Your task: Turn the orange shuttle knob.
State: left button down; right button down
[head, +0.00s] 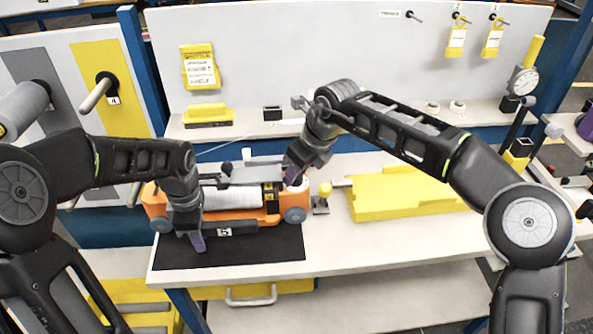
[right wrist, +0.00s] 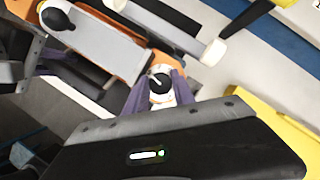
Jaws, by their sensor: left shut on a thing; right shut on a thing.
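The orange shuttle (head: 262,214) lies on a black mat (head: 270,248), with a white spool (head: 232,198) in its middle and a "5" tag on its front side. Its knob, white with a black top, is at its right end, clear in the right wrist view (right wrist: 159,84). My right gripper (head: 295,173) is shut on the knob from above, with a purple finger on each side of it (right wrist: 158,92). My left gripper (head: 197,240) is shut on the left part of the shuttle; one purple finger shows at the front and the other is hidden.
A yellow tray (head: 400,195) lies right of the shuttle on the white bench. A small yellow-topped piece (head: 323,192) stands close to the shuttle's right end. A grey panel (head: 340,60) rises behind. The bench's front right is clear.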

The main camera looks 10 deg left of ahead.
jog(key=shift+m, duration=0.3)
jog(key=m+t+h, duration=0.1)
jog(key=m, duration=0.2)
jog(key=shift+s+m, duration=0.1)
jog(key=shift+m, duration=0.3)
jog(key=shift+a+m+t+h, duration=0.1)
jog(key=shift+m+t+h, duration=0.5)
jog(key=shift+m, duration=1)
jog(key=c, duration=1.3)
grip_release()
jog(key=shift+c, duration=0.2)
jog(key=shift+r, duration=0.1)
jog(key=v, duration=1.2)
